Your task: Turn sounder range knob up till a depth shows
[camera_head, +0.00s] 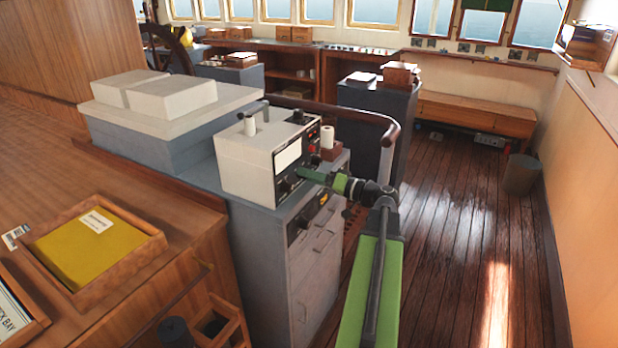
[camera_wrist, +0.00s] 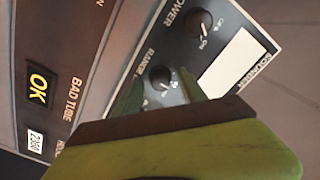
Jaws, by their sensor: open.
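The sounder (camera_head: 245,172) is a white box with a dark front face, standing on a grey cabinet. Its panel shows in the wrist view with the label SOUNDER and a pale display (camera_wrist: 238,64), on which I see no figures. The range knob (camera_wrist: 160,76) is small, round and black with a light pointer mark, beside the word RANGE. My gripper (camera_wrist: 159,88) is open, its green fingertips on either side of the range knob; I cannot tell whether they touch it. In the head view my gripper (camera_head: 302,174) is at the sounder's front, hiding part of it.
A power knob (camera_wrist: 200,23) sits close to the range knob. A panel (camera_wrist: 60,70) with a yellow OK tag and a BAD TUBE label lies beside the sounder. A curved handrail (camera_head: 350,112) passes behind my arm. The wooden floor at right is mostly clear.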

